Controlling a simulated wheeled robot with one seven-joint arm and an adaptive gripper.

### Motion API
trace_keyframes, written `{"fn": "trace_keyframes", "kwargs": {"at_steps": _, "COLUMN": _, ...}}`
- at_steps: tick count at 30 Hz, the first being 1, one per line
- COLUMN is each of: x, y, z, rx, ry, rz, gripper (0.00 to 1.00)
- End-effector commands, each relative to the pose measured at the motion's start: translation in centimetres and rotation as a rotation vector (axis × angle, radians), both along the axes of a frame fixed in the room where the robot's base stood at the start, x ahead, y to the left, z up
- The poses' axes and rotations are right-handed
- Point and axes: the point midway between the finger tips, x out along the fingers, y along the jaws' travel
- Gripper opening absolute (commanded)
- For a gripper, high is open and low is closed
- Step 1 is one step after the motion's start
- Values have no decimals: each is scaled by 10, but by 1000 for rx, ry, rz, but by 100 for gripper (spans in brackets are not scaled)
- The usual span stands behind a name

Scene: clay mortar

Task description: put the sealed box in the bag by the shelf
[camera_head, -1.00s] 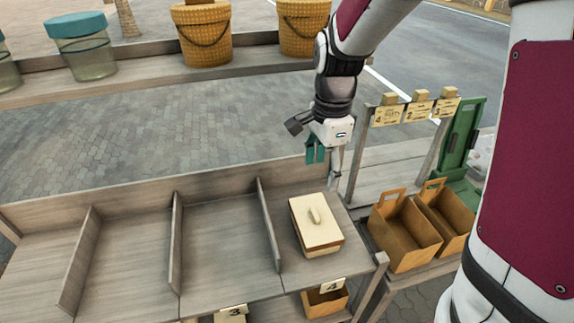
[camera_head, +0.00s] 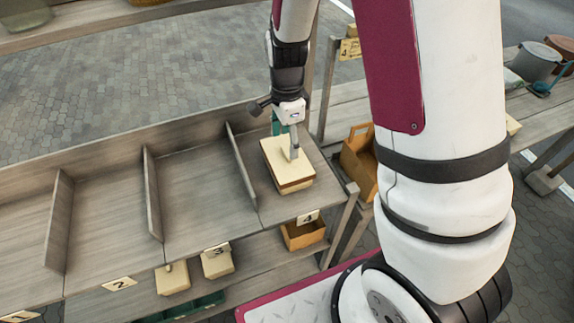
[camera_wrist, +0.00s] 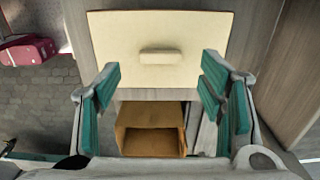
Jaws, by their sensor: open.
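The sealed box (camera_head: 285,172), tan with a cream lid, stands in the rightmost compartment of the shelf (camera_head: 208,208), above tag 4. In the wrist view its lid (camera_wrist: 110,38) shows a small raised handle (camera_wrist: 160,56). My gripper (camera_head: 287,145) is open just above the lid, with green-padded fingers. In the wrist view the gripper (camera_wrist: 161,68) has its fingers apart on either side of the handle, towards the lid's near edge. An orange-tan bag (camera_head: 358,165) with a handle stands right of the shelf, partly hidden by my arm.
Upright dividers (camera_head: 241,165) separate the compartments. An open orange box (camera_head: 303,236) sits on the lower level, with cream-lidded boxes (camera_head: 217,263) to its left. A lower bench with grey and brown buckets (camera_head: 534,62) stands at the right. The upper compartments left of the box are empty.

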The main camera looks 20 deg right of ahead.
Motion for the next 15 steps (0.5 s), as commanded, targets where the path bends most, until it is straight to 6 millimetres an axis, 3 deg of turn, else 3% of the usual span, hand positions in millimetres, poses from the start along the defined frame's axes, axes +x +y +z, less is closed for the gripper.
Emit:
{"fn": "trace_keyframes", "kwargs": {"at_steps": 6, "x": -1, "y": 1, "z": -28, "rx": 0, "ry": 3, "rz": -2, "gripper": 63}}
{"fn": "trace_keyframes", "kwargs": {"at_steps": 15, "x": 0, "y": 2, "z": -36, "rx": 1, "ry": 0, "rz": 0, "gripper": 63}}
